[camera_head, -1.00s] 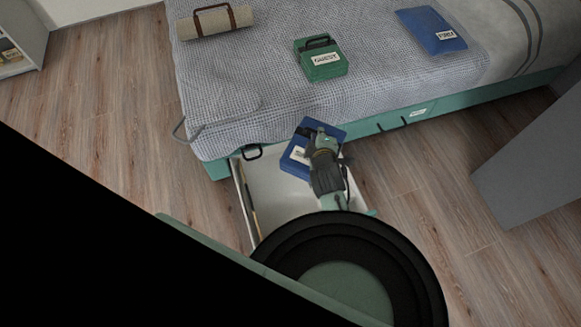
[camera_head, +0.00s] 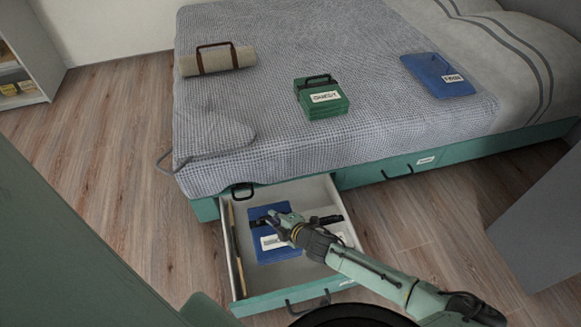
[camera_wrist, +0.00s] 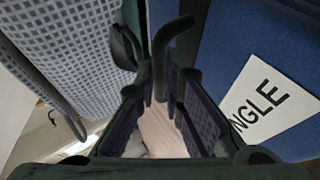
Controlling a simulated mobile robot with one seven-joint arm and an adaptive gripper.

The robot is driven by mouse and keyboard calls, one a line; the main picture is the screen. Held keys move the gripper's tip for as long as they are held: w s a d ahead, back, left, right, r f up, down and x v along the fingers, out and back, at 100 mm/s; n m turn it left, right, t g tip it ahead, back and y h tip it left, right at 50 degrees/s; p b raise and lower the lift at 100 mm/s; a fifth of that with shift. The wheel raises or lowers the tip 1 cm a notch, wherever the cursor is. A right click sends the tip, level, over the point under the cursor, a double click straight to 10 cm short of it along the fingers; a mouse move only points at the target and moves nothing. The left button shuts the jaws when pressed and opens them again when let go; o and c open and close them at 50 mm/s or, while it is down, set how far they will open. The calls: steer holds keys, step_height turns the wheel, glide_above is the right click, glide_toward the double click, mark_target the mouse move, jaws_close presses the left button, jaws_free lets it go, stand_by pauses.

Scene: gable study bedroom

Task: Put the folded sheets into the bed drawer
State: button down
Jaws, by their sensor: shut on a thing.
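A blue folded-sheet bundle (camera_head: 262,240) with a white label is inside the open bed drawer (camera_head: 262,303), towards its left side. My gripper (camera_head: 275,219) is shut on this bundle at its top; the exact grip is partly hidden. In the wrist view the bundle (camera_wrist: 235,50) fills the right side, its label ending in "NGLE". I cannot tell whether it rests on the drawer floor. A green folded bundle (camera_head: 322,108) with a dark handle and label lies on the bed. Another blue labelled bundle (camera_head: 437,77) lies on the bed further right.
A beige roll with brown straps (camera_head: 217,60) lies on the bed's (camera_head: 290,60) left part. A second, closed bed drawer (camera_head: 440,165) is to the right. A grey furniture piece (camera_head: 540,220) stands at the right. A shelf (camera_head: 25,60) is at the far left. The floor left of the drawer is clear.

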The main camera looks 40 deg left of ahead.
mark_target(275, 231)
step_height(275, 231, down, 10)
steer(key=shift+s+a+r+b, duration=0.1)
steer(key=shift+r+b, duration=0.05)
steer(key=shift+b, duration=0.95)
steer(key=c, duration=1.7)
jaws_free()
steer(key=p+v, duration=0.2)
steer(key=v, duration=1)
